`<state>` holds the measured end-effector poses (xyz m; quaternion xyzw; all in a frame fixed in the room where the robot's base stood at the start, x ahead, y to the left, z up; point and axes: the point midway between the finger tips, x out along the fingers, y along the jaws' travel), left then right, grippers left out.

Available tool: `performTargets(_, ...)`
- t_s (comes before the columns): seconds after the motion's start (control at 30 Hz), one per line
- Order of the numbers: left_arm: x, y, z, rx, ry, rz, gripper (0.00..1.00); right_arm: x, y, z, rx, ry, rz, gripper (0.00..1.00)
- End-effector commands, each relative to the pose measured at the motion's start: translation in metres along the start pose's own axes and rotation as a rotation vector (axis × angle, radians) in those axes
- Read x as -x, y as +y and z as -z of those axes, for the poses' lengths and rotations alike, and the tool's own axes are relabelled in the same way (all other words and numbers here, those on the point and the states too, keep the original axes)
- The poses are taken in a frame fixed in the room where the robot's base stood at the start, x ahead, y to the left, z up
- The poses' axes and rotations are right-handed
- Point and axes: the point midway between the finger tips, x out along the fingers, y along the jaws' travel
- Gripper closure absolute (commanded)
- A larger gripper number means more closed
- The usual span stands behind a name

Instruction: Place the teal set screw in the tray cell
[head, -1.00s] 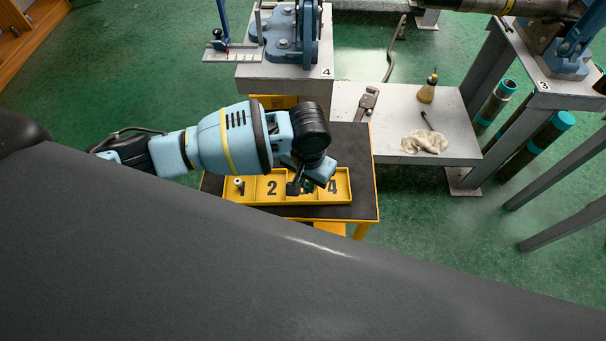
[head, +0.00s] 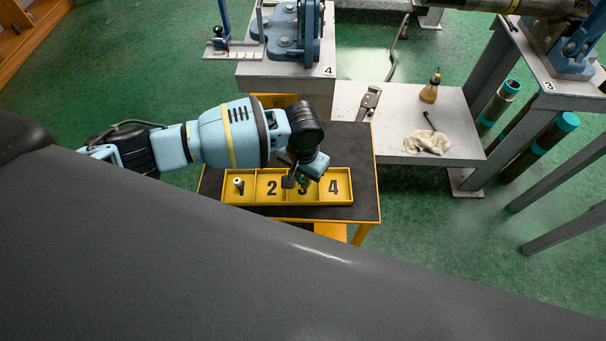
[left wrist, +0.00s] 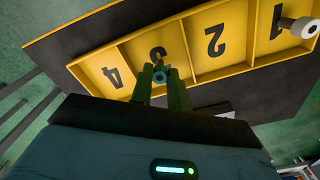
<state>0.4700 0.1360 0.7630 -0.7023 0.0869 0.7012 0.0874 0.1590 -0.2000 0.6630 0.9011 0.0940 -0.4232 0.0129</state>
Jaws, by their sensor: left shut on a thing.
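The yellow tray (head: 262,201) has a row of numbered cells, 1 to 4, and lies on a black-topped cart. My left gripper (head: 297,182) is over cell 3, with its fingers pointing down. In the left wrist view, its fingers (left wrist: 163,82) are shut on the small teal set screw (left wrist: 159,75), which shows between the fingertips in front of the number 3. I cannot tell how high it is above the cell floor. Cells 2 and 4 look empty. My right gripper is not in view.
A pale metal fitting (head: 238,185) stands in cell 1; it also shows in the left wrist view (left wrist: 300,27). A grey bench (head: 460,148) behind holds a wrench (head: 368,102), a bottle (head: 430,90) and a rag (head: 426,143). A blue vise (head: 294,40) stands at the back.

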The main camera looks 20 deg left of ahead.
Motion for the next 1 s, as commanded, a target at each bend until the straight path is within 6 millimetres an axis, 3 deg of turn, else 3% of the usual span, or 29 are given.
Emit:
performTargets(0.2, -0.003, 0.000, 0.000, 0.000, 0.000, 0.000, 1.00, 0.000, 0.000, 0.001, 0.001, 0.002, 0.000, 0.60)
performTargets(0.23, -0.003, 0.000, 0.000, 0.000, 0.001, 0.000, 0.80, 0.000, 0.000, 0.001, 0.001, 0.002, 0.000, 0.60)
performTargets(0.4, -0.003, 0.000, 0.000, 0.000, 0.000, 0.000, 0.61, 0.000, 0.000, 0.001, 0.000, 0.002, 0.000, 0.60)
performTargets(0.77, 0.004, 0.000, 0.000, 0.000, 0.001, 0.000, 0.61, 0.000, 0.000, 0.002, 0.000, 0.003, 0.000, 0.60)
performTargets(1.0, 0.044, 0.000, 0.001, 0.000, 0.006, 0.000, 0.61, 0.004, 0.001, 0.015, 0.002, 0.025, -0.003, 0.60)
